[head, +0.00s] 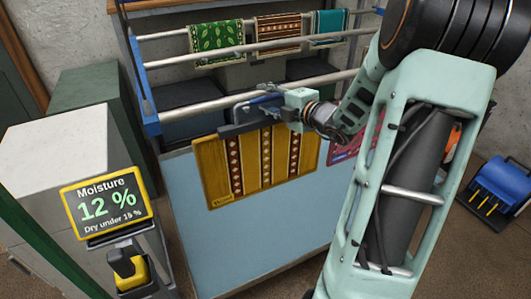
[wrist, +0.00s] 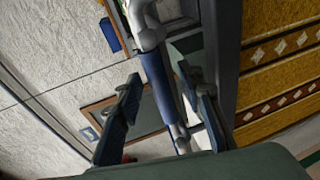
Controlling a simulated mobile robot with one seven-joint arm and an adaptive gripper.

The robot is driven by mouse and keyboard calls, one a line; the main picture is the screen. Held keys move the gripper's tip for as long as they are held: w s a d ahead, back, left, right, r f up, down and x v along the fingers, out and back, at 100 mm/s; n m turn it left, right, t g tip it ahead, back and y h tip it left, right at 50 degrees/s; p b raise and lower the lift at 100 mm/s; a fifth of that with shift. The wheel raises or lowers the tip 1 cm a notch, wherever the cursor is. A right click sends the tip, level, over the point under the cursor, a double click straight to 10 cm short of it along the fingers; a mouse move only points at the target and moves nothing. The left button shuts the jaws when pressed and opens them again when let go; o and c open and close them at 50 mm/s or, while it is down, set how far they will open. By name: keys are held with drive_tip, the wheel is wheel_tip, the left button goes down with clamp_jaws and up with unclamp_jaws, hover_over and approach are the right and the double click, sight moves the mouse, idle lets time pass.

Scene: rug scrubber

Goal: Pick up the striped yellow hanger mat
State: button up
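The striped yellow hanger mat (head: 213,168) has dark patterned stripes and hangs flat against the front of a light blue cabinet. A dark grey hanger bar (head: 228,131) runs along its top edge. In the wrist view the mat (wrist: 268,85) is at the right, beside the bar. My gripper (head: 268,98) is at the top of the hanger. In the wrist view its fingers (wrist: 160,74) are spread on either side of a blue sleeve (wrist: 157,88) on the hanger's handle. A gap shows at the left finger; contact at the right finger is unclear.
Behind, rails carry a green leaf mat (head: 216,42), a brown patterned mat (head: 278,34) and a teal mat (head: 327,27). A pink-red mat (head: 343,150) is partly behind my arm. A moisture display (head: 108,207) reads 12 %, "Dry under 15 %". A blue device (head: 500,182) stands right.

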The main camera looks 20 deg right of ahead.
clamp_jaws()
idle(0.5)
drive_tip(key=shift+r, duration=0.1)
